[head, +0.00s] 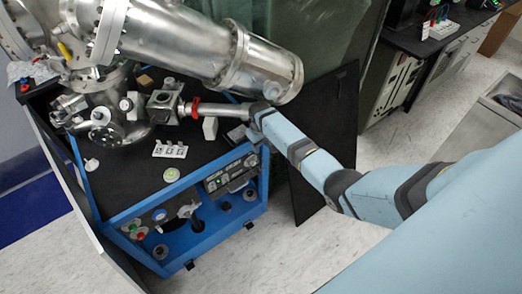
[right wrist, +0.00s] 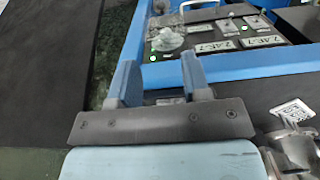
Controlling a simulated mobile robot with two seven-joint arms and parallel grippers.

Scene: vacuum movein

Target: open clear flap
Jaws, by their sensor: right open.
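A greenish, see-through sheet (head: 335,50) hangs behind the steel vacuum chamber in the head view; it looks like the clear flap. In the right wrist view a narrow dark green strip (right wrist: 112,50) shows between a black panel and the blue frame; I cannot tell if it is the same sheet. My right gripper (head: 260,114) is at the right side of the blue-framed cart, its fingers hard to make out there. In the right wrist view its two blue fingers (right wrist: 160,88) stand apart with nothing held between them. My left gripper is not in view.
The steel vacuum chamber (head: 215,52) overhangs the black-topped cart with a blue frame (head: 215,178). A black panel (head: 335,120) stands close to my right arm; it also shows in the right wrist view (right wrist: 50,70). A bench (head: 425,55) stands at the back right. The floor (head: 260,255) in front is clear.

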